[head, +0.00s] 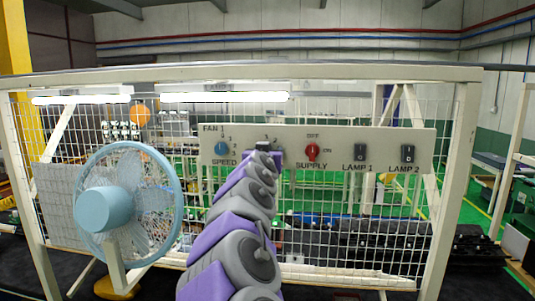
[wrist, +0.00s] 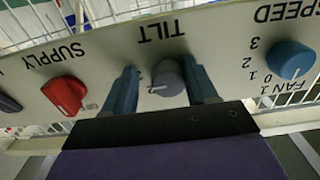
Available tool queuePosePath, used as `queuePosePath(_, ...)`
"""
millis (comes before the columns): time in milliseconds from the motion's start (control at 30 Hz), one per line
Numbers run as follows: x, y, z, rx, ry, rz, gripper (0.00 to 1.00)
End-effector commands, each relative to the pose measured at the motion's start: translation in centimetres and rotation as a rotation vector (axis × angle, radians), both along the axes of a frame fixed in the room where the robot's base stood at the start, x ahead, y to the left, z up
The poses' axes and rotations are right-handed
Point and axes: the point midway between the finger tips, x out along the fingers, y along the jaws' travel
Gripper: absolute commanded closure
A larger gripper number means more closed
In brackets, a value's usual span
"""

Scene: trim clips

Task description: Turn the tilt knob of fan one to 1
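The grey tilt knob (wrist: 168,78) sits under the upside-down word TILT in the wrist view. A pale line shows at its left side; the numbers around it are mostly hidden or too small to read. My gripper (wrist: 162,84) is open, with one blue-grey finger on each side of the knob. A gap shows on the left of the knob; the right finger is very close to it, and I cannot tell if they touch. In the head view my arm and gripper (head: 264,147) cover the knob on the panel (head: 285,135). Fan one (head: 128,203) stands left.
The blue speed knob (wrist: 291,59) and the red supply knob (wrist: 65,94) flank the tilt knob. Lamp 1 (head: 361,152) and lamp 2 (head: 408,153) switches are further right in the head view. A wire mesh (head: 330,210) stands behind and below the panel.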

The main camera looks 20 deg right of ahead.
Motion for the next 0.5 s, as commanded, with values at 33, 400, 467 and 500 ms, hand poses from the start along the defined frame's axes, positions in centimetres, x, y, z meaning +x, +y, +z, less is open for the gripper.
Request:
queuePosePath(33, -0.04, 0.09, 0.08, -0.001, 0.000, -0.001, 0.50)
queuePosePath(400, -0.23, 0.20, 0.21, -0.002, -0.002, 0.001, 0.86)
queuePosePath(467, -0.23, 0.21, 0.24, -0.002, -0.003, 0.002, 0.90)
queuePosePath(500, -0.23, 0.21, 0.26, -0.002, -0.003, 0.002, 0.90)
